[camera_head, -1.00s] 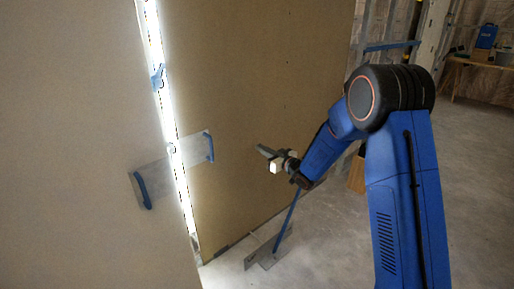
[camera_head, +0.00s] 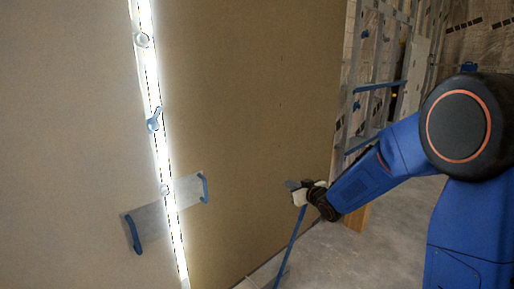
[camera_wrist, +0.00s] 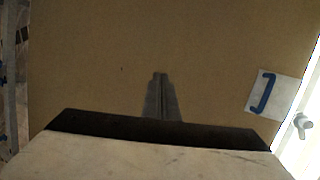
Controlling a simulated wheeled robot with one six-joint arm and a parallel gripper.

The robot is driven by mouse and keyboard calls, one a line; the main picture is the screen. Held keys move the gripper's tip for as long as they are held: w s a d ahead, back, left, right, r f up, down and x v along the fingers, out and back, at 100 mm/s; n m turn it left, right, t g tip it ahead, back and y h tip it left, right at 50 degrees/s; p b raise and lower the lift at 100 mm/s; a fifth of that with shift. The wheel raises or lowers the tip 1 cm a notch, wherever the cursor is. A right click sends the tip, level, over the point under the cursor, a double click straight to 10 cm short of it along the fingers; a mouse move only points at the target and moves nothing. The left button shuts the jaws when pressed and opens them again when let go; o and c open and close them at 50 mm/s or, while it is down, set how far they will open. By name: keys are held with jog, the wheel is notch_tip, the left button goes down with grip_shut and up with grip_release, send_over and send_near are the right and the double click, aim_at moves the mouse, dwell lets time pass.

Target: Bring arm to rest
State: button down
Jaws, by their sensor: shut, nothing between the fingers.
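My gripper (camera_head: 291,185) is at the end of my blue arm, in front of the large brown panel (camera_head: 255,110) in the head view. In the wrist view my gripper (camera_wrist: 160,76) has its two fingers together with nothing between them. The brown panel (camera_wrist: 90,60) fills most of the wrist view behind the fingers. The gap between fingers and panel is hard to judge. My arm is bent, its big round joint at the right of the head view.
A bright vertical gap (camera_head: 157,140) runs beside the panel. A plate with blue handles (camera_head: 150,222) spans it; a plate with a blue handle (camera_wrist: 275,92) shows in the wrist view. A blue pole (camera_head: 290,245) stands below my gripper. Metal framing (camera_head: 375,80) stands behind. Floor is open at right.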

jog(key=s+d+r+m+g+h, duration=0.25)
jog(key=s+d, duration=0.45)
jog(key=s, duration=0.4)
jog(key=s+d+r+m+g+h, duration=0.15)
jog(key=s+d+h, duration=0.25)
jog(key=s+d, duration=0.45)
jog(key=s+f+m+g, duration=0.2)
jog(key=s+g, duration=0.3)
jog(key=s, duration=2.4)
jog(key=shift+s+f, duration=0.35)
jog(key=shift+f, duration=0.15)
